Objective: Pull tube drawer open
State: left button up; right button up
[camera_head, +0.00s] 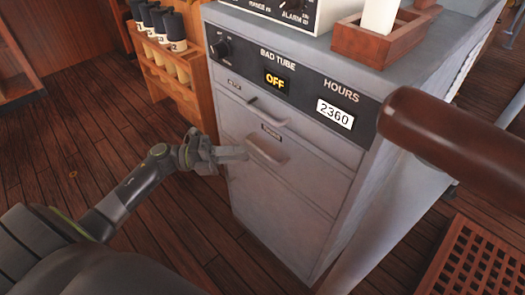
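A grey cabinet (270,200) stands in the middle, with two labelled drawer fronts. The upper drawer (315,138) has a bar handle (266,109) and looks closed. The lower drawer (310,182) has a bar handle (267,150) and also looks closed. Both labels are too small to read surely. My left gripper (246,153) reaches in from the left, its fingertips at the left end of the lower handle. I cannot tell whether they touch or grip it. My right gripper is not in view.
A dark panel (294,76) reads BAD TUBE, OFF and HOURS 2360. A wooden rack (170,68) with dark-capped tubes stands left of the cabinet. A thick brown bar (455,140) crosses the right foreground. Plank floor (80,130) is clear at left; a wooden grating (480,265) lies lower right.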

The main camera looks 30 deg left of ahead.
aim_at(262, 151)
pick_arm(q)
jog(key=x, duration=0.6)
jog(key=shift+w+d+r, duration=0.1)
jog(key=shift+w+d, duration=0.05)
jog(key=shift+d, duration=0.15)
grip_shut()
